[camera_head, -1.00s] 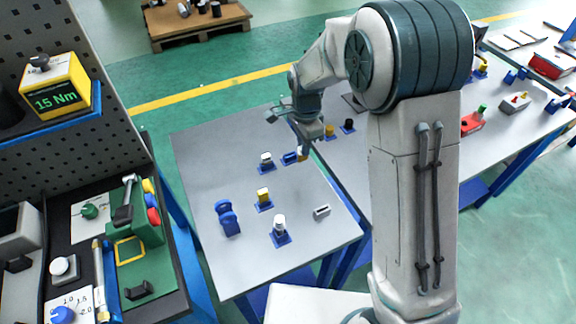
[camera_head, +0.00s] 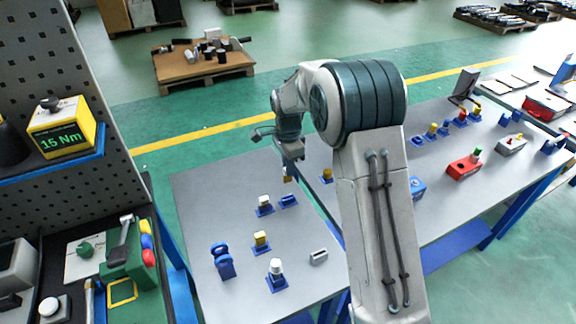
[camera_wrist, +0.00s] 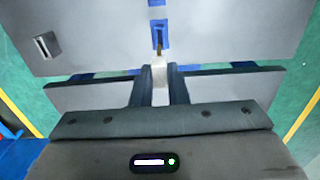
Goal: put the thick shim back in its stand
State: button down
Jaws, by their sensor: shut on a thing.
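My gripper (camera_head: 287,171) is shut on a small pale yellowish piece, taken to be the thick shim (camera_head: 286,179). In the wrist view the shim (camera_wrist: 160,75) shows as a cream block between the two dark fingers (camera_wrist: 160,88). A low blue stand (camera_head: 289,201) lies on the grey table just below the gripper in the head view. In the wrist view a blue stand (camera_wrist: 160,33) lies straight ahead of the fingers, with a narrow brownish part at its near end. The shim appears apart from the stand. The height between them is hard to tell.
A white-topped piece (camera_head: 264,202) on a blue base stands close left of the stand. A yellow piece (camera_head: 261,240), another white-topped piece (camera_head: 276,270), a blue bracket (camera_head: 222,262) and a grey slotted block (camera_head: 318,257) stand nearer.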

aim_at(288, 180)
jog(key=shift+f+b, duration=1.9)
jog(key=shift+f, duration=1.05)
jog(key=shift+f+b, duration=1.15)
jog(key=shift+f, duration=0.6)
jog(key=c, duration=1.3)
grip_release()
jog(key=shift+c, duration=0.2)
jog(key=shift+r+p, duration=1.65)
jog(key=shift+r, duration=0.95)
